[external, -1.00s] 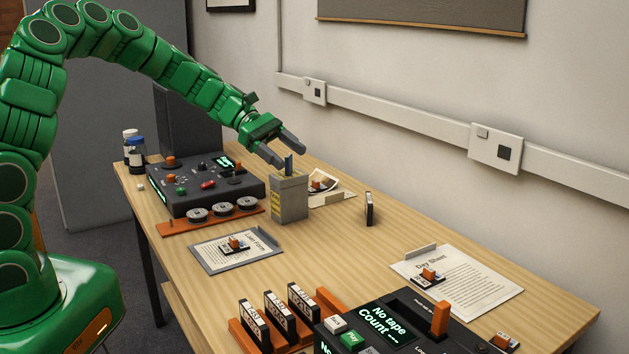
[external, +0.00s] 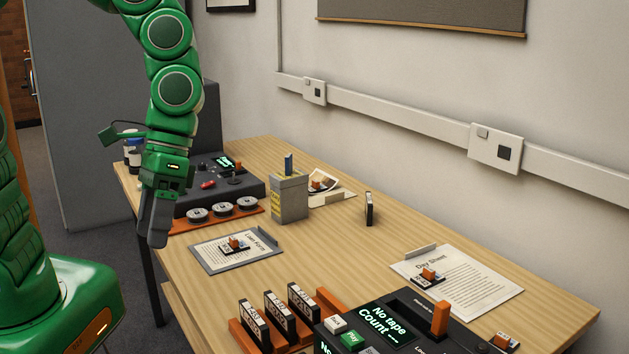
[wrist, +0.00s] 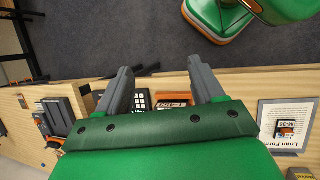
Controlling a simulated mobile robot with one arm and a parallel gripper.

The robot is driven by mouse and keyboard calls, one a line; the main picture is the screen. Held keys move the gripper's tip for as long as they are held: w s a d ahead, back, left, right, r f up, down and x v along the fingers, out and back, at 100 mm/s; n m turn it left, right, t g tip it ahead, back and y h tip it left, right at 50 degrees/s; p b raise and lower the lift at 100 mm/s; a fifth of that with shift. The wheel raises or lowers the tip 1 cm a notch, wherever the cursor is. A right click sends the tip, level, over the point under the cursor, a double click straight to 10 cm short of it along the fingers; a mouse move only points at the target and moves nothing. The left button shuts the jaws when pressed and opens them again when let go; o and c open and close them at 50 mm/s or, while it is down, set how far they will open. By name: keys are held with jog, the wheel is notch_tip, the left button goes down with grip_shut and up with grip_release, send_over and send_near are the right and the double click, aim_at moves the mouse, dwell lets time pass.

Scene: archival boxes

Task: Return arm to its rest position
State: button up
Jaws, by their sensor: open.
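My green arm is folded back at the left of the external view, with my gripper (external: 154,224) pointing down at the table's left front edge. In the wrist view my gripper (wrist: 165,88) shows two grey fingers spread apart with nothing between them. In the external view the fingers overlap and hide part of the console (external: 240,188) behind them. The gripper is apart from the grey box (external: 289,200), which stands upright on the table with a blue piece sticking out of its top.
The wooden table (external: 330,245) holds a Loan Form board (external: 210,255), a Day Sheet (external: 480,290), several tapes in an orange rack (external: 240,335) and a black machine reading "No tape" (external: 400,305). A grey partition (external: 100,100) is behind my arm.

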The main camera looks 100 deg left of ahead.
jog(key=s+d+r+m+y, duration=0.1)
jog(key=s+d+m+y, duration=0.1)
jog(key=s+m, duration=0.2)
jog(key=s+d+r+m+y, duration=0.2)
jog(key=s+m+y, duration=0.1)
jog(key=s, duration=0.7)
jog(key=shift+s+d+m+g, duration=0.15)
jog(key=shift+s+m+g, duration=0.25)
jog(key=shift+m, duration=0.5)
jog(key=shift+r, duration=0.1)
